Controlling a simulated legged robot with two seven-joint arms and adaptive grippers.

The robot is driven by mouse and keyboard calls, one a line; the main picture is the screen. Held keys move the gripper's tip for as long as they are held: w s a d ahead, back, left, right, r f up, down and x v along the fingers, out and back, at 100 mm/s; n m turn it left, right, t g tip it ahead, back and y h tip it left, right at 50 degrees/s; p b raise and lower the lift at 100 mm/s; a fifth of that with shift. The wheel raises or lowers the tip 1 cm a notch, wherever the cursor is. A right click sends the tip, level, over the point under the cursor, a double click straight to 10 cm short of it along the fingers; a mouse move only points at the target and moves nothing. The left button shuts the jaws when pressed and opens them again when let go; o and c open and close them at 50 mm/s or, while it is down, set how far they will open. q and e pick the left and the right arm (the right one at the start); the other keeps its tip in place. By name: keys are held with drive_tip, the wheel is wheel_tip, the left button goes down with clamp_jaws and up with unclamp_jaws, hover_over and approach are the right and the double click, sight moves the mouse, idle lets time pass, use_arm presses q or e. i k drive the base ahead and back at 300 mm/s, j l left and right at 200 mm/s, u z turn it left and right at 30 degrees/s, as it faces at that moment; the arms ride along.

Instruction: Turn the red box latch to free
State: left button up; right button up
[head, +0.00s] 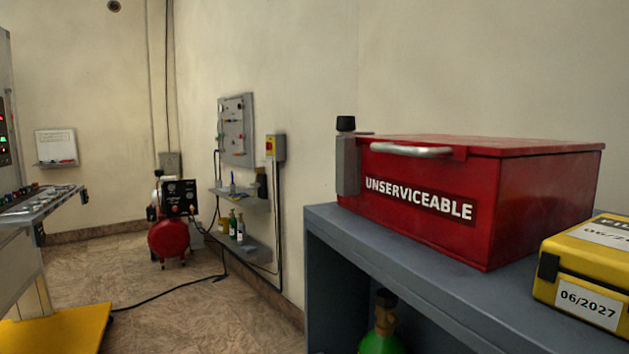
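A red box (420,232) labelled "UNSERVICEABLE" sits on a blue-grey bench (440,285) at the right of the head view. Its lid looks closed, with a silver handle (411,150) along the upper front edge. At the box's left front corner is a grey upright latch block (347,165) with a black knob (345,124) on top. I cannot tell from this view which setting the latch is in. Neither of my grippers shows in the head view.
A yellow case (588,268) dated "06/2027" stands right of the red box. A green cylinder (382,330) stands under the bench. A red compressor (168,238), wall shelves (243,203) and a control desk (38,200) are farther left. Open floor with a black cable lies between.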

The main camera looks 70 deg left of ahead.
sight(346, 124)
drive_tip(key=u, duration=0.95)
drive_tip(key=i+j+u, duration=0.15)
drive_tip(key=i+j, duration=0.15)
drive_tip(key=i, duration=0.1)
